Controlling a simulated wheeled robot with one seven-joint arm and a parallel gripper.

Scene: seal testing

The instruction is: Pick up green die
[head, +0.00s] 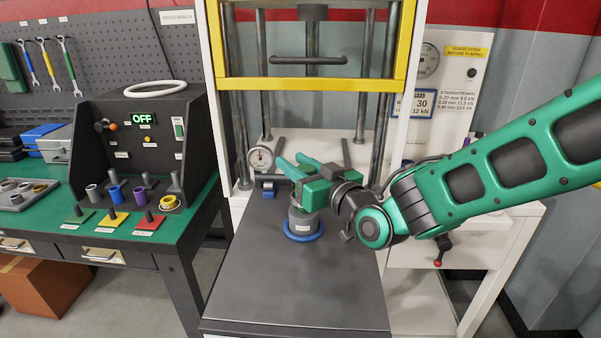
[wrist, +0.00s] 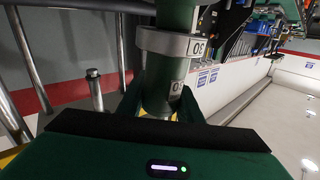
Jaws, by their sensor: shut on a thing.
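My gripper (head: 296,166) is over the dark grey bench in front of the press, its green fingers pointing away to the upper left. In the wrist view the green die (wrist: 160,85) is a green cylinder with a grey metal band and pale number labels. It stands between my two fingers (wrist: 160,108), which are shut on it. In the head view my gripper hides most or all of the die. A grey cylinder on a blue ring (head: 303,234) shows just below my gripper; I cannot tell whether the die touches it.
The press frame (head: 315,85) with its yellow guard and steel columns stands behind. A dial gauge (head: 261,159) is left of my gripper. The control box (head: 135,155) reads OFF on the left bench. The grey bench top (head: 300,285) is clear in front.

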